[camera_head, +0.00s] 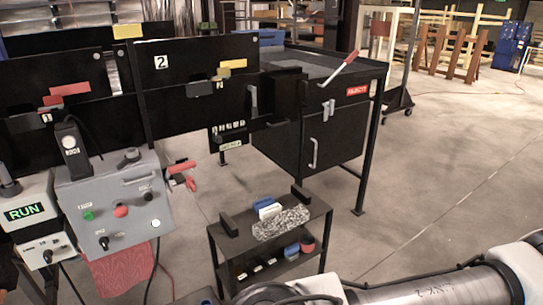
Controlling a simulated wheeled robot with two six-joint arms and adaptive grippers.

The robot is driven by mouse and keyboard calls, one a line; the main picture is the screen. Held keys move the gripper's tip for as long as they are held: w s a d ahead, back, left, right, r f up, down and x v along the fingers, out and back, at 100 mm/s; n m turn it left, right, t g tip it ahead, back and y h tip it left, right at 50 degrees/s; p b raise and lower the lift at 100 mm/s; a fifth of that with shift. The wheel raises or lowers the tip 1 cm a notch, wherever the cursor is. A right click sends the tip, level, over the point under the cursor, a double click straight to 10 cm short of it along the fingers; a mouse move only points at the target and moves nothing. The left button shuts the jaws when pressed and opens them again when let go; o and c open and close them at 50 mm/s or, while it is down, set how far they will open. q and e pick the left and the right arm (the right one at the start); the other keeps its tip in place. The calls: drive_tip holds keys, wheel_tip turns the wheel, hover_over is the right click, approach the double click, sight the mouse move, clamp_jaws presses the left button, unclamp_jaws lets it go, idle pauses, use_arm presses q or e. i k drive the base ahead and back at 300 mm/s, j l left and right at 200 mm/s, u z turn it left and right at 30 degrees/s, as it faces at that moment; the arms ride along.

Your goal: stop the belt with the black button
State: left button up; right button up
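A grey control box (118,207) stands at the left, its sloped face toward me. My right arm lies along the bottom right edge, well away from the box. Neither gripper's fingertips can be seen, and nothing of mine touches the buttons.
Black conveyor panels (195,75) stand behind the box. A black cabinet (330,135) with a red-handled lever (342,68) is at centre. A low black shelf (228,243) holds blue and white items and a speckled grey piece. Open floor (440,170) extends right.

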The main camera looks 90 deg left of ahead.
sight(148, 197)
drive_tip(key=u, duration=3.85)
